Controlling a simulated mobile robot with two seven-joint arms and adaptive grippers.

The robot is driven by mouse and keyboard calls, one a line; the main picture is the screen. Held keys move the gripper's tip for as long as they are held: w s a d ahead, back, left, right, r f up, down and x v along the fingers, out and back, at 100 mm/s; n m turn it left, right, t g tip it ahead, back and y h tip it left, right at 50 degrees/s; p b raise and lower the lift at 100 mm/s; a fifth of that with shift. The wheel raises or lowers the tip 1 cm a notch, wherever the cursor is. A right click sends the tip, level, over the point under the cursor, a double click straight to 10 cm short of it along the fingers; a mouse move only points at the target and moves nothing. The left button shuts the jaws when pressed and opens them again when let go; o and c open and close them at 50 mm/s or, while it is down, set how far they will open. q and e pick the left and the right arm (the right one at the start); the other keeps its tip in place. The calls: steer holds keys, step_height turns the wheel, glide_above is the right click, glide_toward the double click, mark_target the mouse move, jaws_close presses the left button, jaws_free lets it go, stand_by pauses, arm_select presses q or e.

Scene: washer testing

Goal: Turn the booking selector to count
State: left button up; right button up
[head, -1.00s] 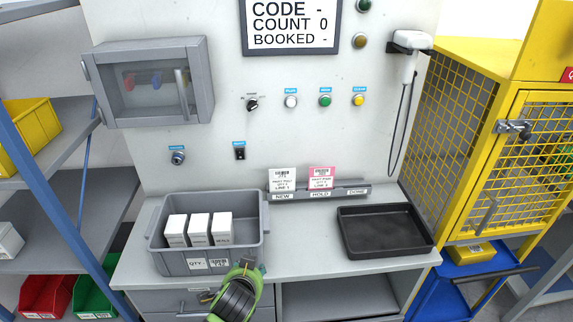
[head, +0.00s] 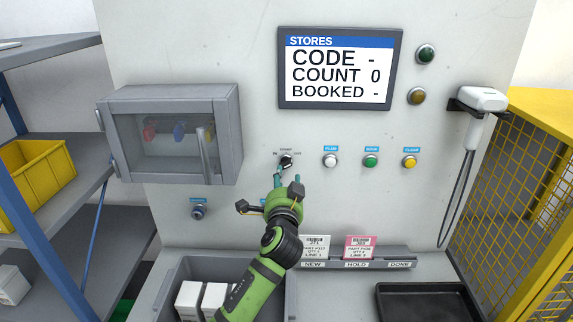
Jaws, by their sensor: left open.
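The booking selector (head: 286,160) is a small black knob on the pale wall panel, below the screen. A COUNT label sits above it, with smaller labels on either side. Which label its pointer faces is too small to tell. My left gripper (head: 287,175) is green and black and reaches up from below, its fingertips just under and close around the knob. It is open, and whether it touches the knob cannot be told. The screen (head: 338,70) reads CODE -, COUNT 0, BOOKED -. My right gripper is not in view.
White (head: 330,160), green (head: 371,160) and yellow (head: 410,161) buttons stand right of the selector. A clear-fronted grey cabinet (head: 172,135) juts out at left. A scanner (head: 478,105) hangs at right. A grey bin (head: 175,275) and black tray (head: 425,290) are below.

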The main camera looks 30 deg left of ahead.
mark_target(286, 168)
arm_select(q)
steer(key=shift+w+a+r+p, duration=0.3)
steer(key=shift+w+p, duration=0.05)
steer(key=shift+w, duration=0.1)
steer(key=shift+w+a+r+p, duration=0.3)
steer(key=shift+w+p, duration=0.05)
steer(key=shift+w, duration=0.1)
steer(key=shift+w+a+f, duration=0.15)
steer(key=shift+w+a, duration=0.15)
steer(key=shift+w, duration=0.2)
steer(key=shift+w+a+f, duration=0.15)
steer(key=shift+w+a, duration=0.1)
steer(key=shift+w, duration=0.2)
steer(key=shift+w+a+f, duration=0.1)
steer(key=shift+w+a, duration=0.1)
steer(key=shift+w, duration=0.1)
steer(key=shift+d, duration=0.1)
steer(key=shift+c, duration=0.4)
steer(key=c, duration=0.7)
jaws_close()
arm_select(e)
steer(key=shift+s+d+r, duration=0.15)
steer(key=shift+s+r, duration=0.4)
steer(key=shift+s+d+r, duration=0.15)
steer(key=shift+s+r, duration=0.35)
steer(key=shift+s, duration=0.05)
